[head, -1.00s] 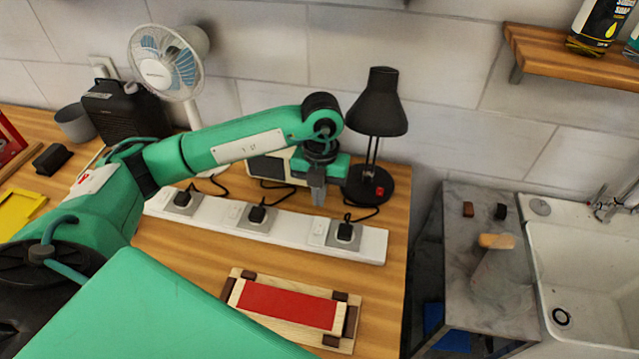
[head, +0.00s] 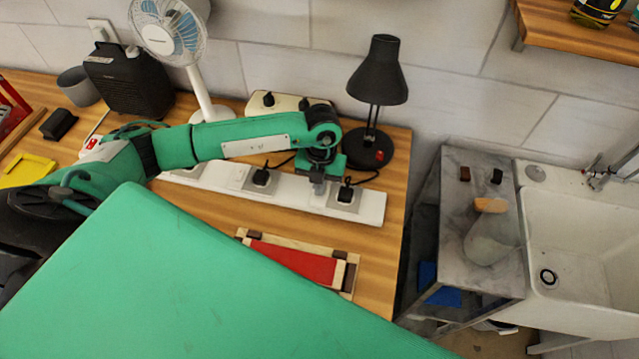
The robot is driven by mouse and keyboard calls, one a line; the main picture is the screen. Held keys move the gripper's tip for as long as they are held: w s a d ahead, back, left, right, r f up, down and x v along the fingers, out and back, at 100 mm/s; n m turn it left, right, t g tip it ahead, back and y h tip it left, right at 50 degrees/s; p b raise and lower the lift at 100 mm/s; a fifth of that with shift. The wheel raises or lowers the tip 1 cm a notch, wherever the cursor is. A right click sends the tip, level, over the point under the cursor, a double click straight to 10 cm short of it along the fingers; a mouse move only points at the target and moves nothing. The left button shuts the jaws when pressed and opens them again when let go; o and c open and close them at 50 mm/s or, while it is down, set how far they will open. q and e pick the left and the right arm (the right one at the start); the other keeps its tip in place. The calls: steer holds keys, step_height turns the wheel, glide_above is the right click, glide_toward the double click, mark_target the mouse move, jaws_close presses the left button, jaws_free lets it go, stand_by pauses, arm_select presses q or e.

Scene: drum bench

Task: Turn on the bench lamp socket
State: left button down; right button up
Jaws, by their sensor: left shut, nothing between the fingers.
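The black bench lamp (head: 378,75) stands at the back right of the wooden bench, with a red button on its base. A long white socket strip (head: 290,208) lies in front of it. A black plug (head: 345,194) sits in the strip's right socket, and another plug (head: 261,177) in the middle one. My left gripper (head: 319,190) is shut and empty, pointing down at the strip just left of the right plug. It hides the switch area there; I cannot tell if it touches. My right gripper is not in view.
A white fan (head: 172,32) and a black speaker (head: 130,85) stand at the back left. A red-topped wooden block (head: 295,262) lies in front of the strip. A large green part of my arm hides the front of the bench. A sink (head: 570,250) is at right.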

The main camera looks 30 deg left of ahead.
arm_select(q)
steer(key=shift+s+f+b, duration=0.1)
steer(key=shift+f+b, duration=0.2)
steer(key=shift+b, duration=0.15)
steer(key=shift+s+r, duration=0.1)
steer(key=shift+w+a, duration=0.15)
steer(key=shift+w, duration=0.85)
steer(key=shift+r, duration=0.1)
steer(key=shift+s, duration=0.1)
